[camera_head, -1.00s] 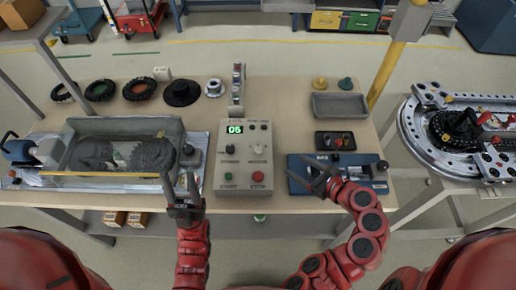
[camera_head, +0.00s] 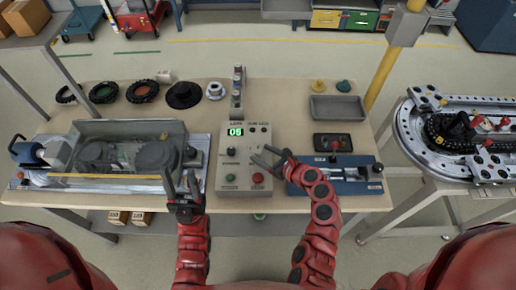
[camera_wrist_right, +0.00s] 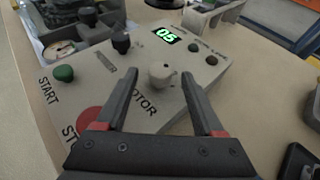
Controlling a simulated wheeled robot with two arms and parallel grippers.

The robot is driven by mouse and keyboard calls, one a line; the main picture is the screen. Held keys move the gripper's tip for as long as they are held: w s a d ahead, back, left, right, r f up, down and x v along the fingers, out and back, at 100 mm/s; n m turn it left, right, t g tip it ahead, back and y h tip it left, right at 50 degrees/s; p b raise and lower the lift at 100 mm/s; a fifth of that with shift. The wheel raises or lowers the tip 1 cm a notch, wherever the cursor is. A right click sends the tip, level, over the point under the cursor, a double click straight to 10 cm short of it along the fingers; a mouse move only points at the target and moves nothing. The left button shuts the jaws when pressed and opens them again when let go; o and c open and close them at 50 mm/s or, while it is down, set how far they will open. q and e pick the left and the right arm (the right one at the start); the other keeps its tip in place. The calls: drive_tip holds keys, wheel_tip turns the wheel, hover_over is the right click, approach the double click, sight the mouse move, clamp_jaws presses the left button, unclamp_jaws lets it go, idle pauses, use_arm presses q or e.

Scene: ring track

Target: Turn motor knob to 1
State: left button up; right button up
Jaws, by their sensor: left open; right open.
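The grey control box (camera_head: 243,190) stands mid-table with a green display (camera_head: 236,132) reading 05. In the right wrist view the pale motor knob (camera_wrist_right: 160,75) sits above the word MOTOR. My right gripper (camera_wrist_right: 158,76) is open, with its fingers on either side of the knob; contact cannot be told. In the head view my right gripper (camera_head: 261,155) reaches over the box's right half and covers the knob. A black knob (camera_wrist_right: 121,42), green START button (camera_wrist_right: 64,73) and red stop button (camera_wrist_right: 88,118) sit nearby. My left gripper (camera_head: 181,180) is open and empty, left of the box.
A machine with a clear cover (camera_head: 130,128) stands left of the box. A blue fixture (camera_head: 350,176) lies to the right, with a black tray (camera_head: 332,142) and grey bin (camera_head: 337,107) behind. Black rings (camera_head: 143,91) lie at the back left.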

sight(261, 154)
drive_tip(key=shift+x, duration=1)
drive_tip(key=shift+w+a+f, duration=0.15)
drive_tip(key=shift+w+a, duration=0.2)
clamp_jaws()
